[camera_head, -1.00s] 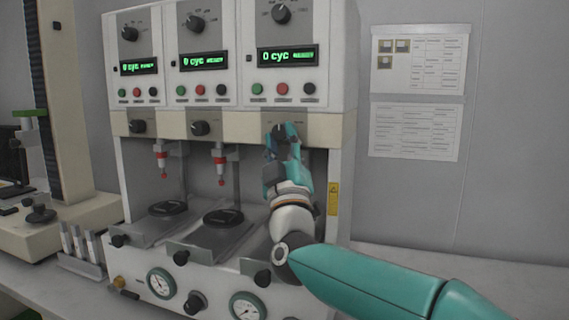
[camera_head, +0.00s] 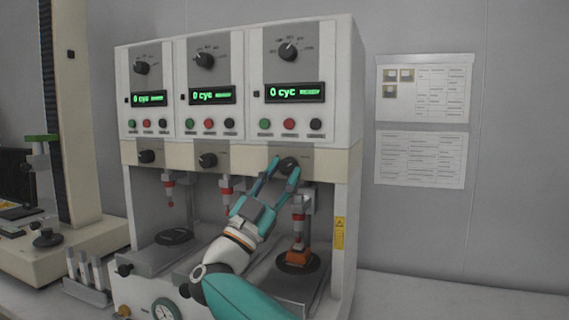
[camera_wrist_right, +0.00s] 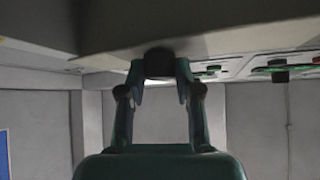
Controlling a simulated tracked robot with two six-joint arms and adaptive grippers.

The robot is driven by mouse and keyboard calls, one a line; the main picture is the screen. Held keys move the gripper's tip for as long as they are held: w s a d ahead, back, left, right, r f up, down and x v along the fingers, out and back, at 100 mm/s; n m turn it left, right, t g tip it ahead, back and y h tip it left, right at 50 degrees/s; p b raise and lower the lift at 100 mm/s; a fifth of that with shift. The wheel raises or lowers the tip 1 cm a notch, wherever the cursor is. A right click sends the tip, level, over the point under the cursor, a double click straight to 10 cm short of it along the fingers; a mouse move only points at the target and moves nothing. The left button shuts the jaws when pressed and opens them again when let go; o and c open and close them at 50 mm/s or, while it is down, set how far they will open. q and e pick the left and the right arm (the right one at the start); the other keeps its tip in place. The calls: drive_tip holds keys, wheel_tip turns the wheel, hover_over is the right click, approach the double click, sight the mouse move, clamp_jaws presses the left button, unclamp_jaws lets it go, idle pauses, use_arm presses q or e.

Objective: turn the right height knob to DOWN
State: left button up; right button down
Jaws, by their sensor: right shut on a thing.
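The right height knob (camera_head: 288,165) is a black knob on the cream band under the right-hand station of the white test machine (camera_head: 345,190). My right gripper (camera_head: 285,168) reaches up from below with its teal fingers on both sides of this knob, and it is shut on it. In the right wrist view the dark knob (camera_wrist_right: 159,63) sits between the two fingertips, under the band's edge. The markings around the knob are too small or hidden to read. My left gripper is not in view.
Two more height knobs (camera_head: 207,160) sit to the left on the same band. Below the right station, a red-tipped plunger (camera_head: 298,215) stands over an orange piece (camera_head: 296,255) on a dark disc. Displays and buttons are above. The wall at the right is clear except for posted sheets (camera_head: 420,160).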

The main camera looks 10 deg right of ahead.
drive_tip(key=shift+w+m+g+h+p, duration=0.1)
drive_tip(key=shift+m+g+h+p, duration=0.4)
drive_tip(key=shift+m+g+p, duration=0.85)
drive_tip(key=shift+m+b, duration=0.3)
drive_tip(key=shift+m, duration=0.15)
drive_tip(key=c, duration=0.8)
unclamp_jaws()
drive_tip(key=shift+a, duration=0.1)
drive_tip(key=shift+v, duration=6)
